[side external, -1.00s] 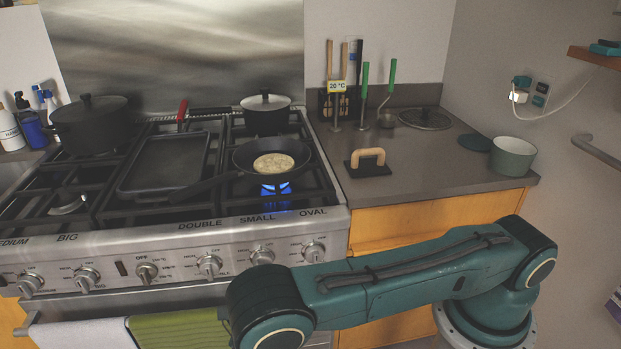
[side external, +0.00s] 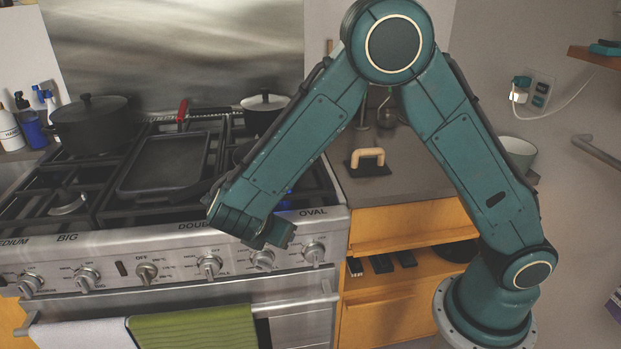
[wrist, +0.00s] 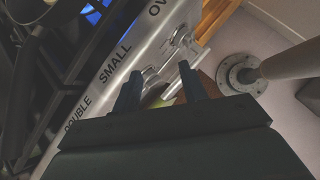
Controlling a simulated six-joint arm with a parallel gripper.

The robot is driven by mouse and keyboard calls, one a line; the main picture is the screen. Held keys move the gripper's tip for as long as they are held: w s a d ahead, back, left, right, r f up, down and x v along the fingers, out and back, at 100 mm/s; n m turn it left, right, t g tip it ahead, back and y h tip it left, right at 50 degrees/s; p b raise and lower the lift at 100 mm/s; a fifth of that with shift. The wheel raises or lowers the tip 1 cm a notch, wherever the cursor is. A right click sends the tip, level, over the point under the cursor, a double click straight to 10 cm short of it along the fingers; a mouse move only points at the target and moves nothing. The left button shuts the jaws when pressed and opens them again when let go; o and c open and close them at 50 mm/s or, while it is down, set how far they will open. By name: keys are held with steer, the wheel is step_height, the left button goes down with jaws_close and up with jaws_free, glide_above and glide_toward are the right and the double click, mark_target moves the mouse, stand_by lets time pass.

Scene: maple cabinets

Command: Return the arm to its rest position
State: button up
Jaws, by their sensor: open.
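My gripper (wrist: 160,86) shows in the wrist view with its two dark fingers apart and nothing between them. Beyond the fingers are the stove's front panel and knobs. In the side view, my arm is folded with its elbow high, and its wrist end hangs in front of the stove's front edge, near the knobs. The fingers cannot be made out clearly in that view.
The stove (side external: 180,240) has a griddle (side external: 165,165), a black pot (side external: 90,120) and a lidded pot (side external: 265,101). My arm hides most of the frying pan; a blue flame shows beside it.

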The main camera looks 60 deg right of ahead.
steer(key=s+d+r+m+y, duration=0.3)
steer(key=s+r+m, duration=0.15)
steer(key=r, duration=0.25)
steer(key=s+d+r+m+y, duration=0.2)
steer(key=s+d+r+m, duration=0.2)
steer(key=r+m, duration=0.2)
steer(key=s+r+m+t+y, duration=0.3)
steer(key=s+r+m, duration=0.2)
steer(key=s, duration=0.8)
steer(key=shift+s+d+r+m, duration=0.15)
steer(key=shift+s+d+m, duration=0.15)
steer(key=shift+m, duration=1.45)
